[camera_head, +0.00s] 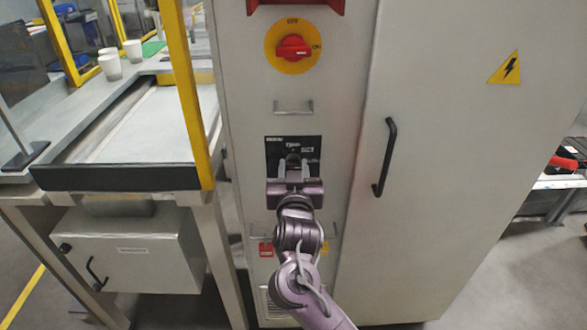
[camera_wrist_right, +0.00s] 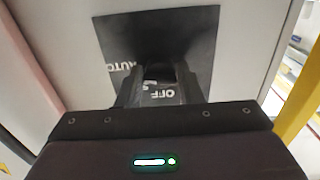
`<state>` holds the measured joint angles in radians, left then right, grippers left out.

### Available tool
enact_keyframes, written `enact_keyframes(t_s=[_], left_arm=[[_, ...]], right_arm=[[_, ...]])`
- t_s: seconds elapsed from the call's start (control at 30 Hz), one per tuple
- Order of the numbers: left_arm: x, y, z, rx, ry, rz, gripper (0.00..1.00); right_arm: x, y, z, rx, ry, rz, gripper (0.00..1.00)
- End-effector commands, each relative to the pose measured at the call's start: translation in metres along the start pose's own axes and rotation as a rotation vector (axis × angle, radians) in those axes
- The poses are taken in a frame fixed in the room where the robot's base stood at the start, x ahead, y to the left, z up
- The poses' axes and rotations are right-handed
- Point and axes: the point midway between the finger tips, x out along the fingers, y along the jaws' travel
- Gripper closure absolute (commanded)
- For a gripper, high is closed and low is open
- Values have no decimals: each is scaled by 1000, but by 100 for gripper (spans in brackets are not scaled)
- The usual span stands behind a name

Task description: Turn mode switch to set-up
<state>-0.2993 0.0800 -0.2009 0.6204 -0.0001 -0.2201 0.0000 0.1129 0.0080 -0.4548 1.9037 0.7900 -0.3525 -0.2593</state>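The mode switch sits on a black label plate (camera_head: 275,143) on the grey control cabinet. The dark switch knob (camera_wrist_right: 160,74) is partly hidden there. My right gripper (camera_head: 294,168) is at the plate, its two fingers apart, one on each side of the knob. In the right wrist view my right gripper (camera_wrist_right: 160,92) has the OFF label between its fingers. I cannot tell whether the fingers touch the knob. My left gripper is not in view.
A red rotary switch (camera_head: 293,47) on a yellow disc is above, with a metal handle (camera_head: 293,107) below it. A cabinet door with a black handle (camera_head: 385,157) is to the right. A yellow post (camera_head: 187,95) and a workbench (camera_head: 120,178) stand to the left.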

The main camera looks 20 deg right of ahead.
Motion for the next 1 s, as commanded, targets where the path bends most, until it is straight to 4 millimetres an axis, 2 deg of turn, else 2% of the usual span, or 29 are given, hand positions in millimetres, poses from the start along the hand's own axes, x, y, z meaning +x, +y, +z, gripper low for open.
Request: enact_keyframes(t_s=[0.1, 0.37, 0.57, 1.0], left_arm=[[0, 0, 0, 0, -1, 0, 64], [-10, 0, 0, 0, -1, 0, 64], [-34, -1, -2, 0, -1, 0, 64], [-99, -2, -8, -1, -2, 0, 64]], right_arm=[[0, 0, 0, 0, 0, 0, 89], [0, 0, -2, -38, -1, 0, 89], [0, 0, -6, -146, -2, 0, 89], [0, 1, -7, -528, -2, 0, 89]])
